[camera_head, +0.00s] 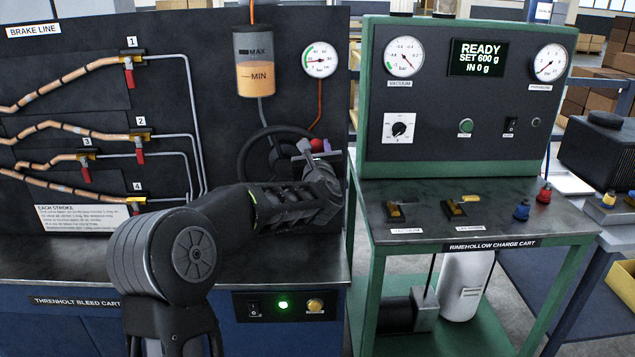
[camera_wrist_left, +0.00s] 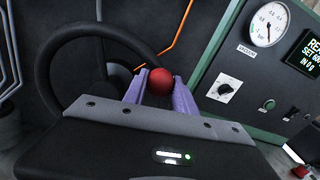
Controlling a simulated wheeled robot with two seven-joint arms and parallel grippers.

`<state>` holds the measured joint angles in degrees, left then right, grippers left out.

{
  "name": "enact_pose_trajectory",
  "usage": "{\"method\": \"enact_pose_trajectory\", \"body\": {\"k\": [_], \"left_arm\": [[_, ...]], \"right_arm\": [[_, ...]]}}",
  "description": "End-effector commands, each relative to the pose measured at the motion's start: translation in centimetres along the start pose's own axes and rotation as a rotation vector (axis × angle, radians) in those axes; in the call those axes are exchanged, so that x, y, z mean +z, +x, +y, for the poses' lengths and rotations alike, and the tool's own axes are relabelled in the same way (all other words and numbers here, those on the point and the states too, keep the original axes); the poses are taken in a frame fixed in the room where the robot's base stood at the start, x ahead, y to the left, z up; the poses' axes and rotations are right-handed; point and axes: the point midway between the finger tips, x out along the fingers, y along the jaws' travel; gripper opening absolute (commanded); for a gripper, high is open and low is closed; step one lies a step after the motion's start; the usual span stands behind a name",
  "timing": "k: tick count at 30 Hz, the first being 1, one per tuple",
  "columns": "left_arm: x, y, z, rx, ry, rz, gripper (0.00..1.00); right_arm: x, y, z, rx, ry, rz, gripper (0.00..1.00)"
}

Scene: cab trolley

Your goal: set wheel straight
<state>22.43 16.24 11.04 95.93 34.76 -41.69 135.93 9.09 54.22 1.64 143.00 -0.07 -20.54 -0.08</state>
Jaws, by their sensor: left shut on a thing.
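The black steering wheel (camera_head: 247,148) stands on the dark panel of the brake bleed cart, below the fluid reservoir. It also shows in the left wrist view (camera_wrist_left: 60,52), where its lower part is hidden by my gripper. A red knob (camera_head: 317,145) sits at the wheel's right side. My left gripper (camera_head: 318,156) is at this knob. In the left wrist view the red knob (camera_wrist_left: 160,82) sits between the two purple fingers (camera_wrist_left: 160,92), which are shut on it. My left arm and gripper cover the wheel's lower right part. My right gripper is not in view.
A reservoir (camera_head: 254,62) with orange fluid and a round gauge (camera_head: 320,59) are above the wheel. Copper lines with red-handled valves (camera_head: 129,74) are at left. The green charge cart (camera_head: 458,180) stands close on the right, its display reading READY.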

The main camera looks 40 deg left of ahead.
Motion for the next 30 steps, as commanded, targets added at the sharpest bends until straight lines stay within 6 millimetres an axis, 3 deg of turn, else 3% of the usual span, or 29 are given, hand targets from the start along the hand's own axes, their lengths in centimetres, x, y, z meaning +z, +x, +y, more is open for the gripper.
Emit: {"method": "enact_pose_trajectory", "body": {"k": [1,12,21,30], "left_arm": [[-0.6,0.0,0.5,0.0,-0.046,-0.007,0.0],[2.4,0.0,3.4,0.0,-0.398,-0.004,0.0],[3.9,0.0,5.9,0.0,-0.647,-0.003,0.0],[4.5,0.0,7.4,0.001,-0.781,-0.001,0.0]], "right_arm": [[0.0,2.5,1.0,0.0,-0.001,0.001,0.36],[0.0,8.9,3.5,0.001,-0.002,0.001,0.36],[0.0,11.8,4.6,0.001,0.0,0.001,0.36],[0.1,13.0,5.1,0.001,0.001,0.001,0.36]]}}
